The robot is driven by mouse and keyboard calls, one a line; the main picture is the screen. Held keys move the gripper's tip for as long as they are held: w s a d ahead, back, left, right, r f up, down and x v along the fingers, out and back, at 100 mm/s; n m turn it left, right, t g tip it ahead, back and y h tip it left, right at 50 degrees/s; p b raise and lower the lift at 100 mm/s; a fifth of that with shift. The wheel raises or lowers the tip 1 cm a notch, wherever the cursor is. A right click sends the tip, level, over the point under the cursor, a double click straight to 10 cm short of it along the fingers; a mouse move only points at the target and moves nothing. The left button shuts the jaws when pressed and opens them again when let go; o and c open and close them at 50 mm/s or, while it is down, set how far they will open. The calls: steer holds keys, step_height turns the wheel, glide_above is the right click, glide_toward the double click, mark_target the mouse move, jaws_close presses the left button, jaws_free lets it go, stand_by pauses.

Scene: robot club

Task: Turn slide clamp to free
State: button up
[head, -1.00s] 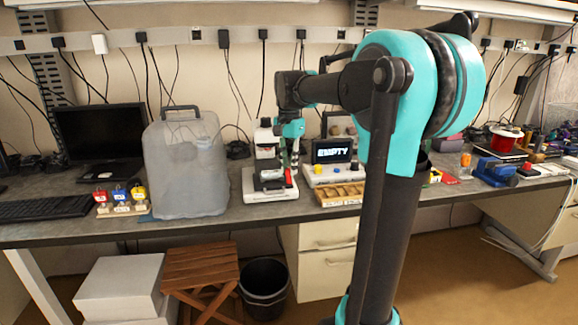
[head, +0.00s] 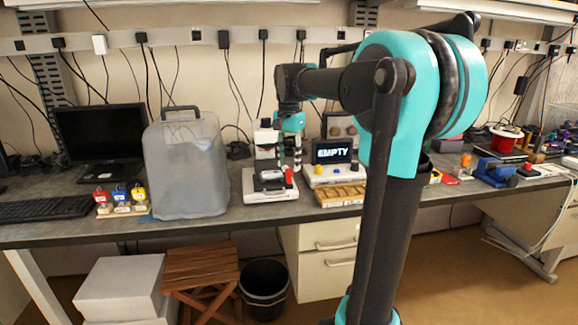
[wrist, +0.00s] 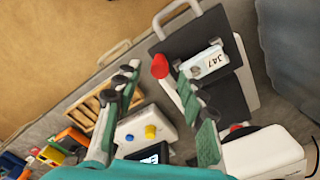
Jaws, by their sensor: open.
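The white microscope (head: 263,187) stands on the bench, its dark stage (wrist: 229,96) showing in the wrist view. A pale slide-like piece marked with characters (wrist: 209,61) lies across the stage in a metal holder. A red knob (wrist: 160,66) sits at the stage's edge; it also shows in the head view (head: 289,175). I cannot read the clamp's setting. My gripper (wrist: 155,80) is open and empty, its fingers spread; in the head view it (head: 290,160) hangs just above the stage side with the red knob. No contact with the knob is visible.
A control box with a screen reading EMPTY (head: 332,153) and a wooden compartment tray (head: 341,195) stand right of the microscope. A large translucent jug (head: 187,170) stands to its left. Padlocks on a rack (head: 120,195) are farther left.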

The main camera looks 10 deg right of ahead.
step_height(320, 180, up, 10)
stand_by(0.4)
steer(key=shift+r, duration=0.1)
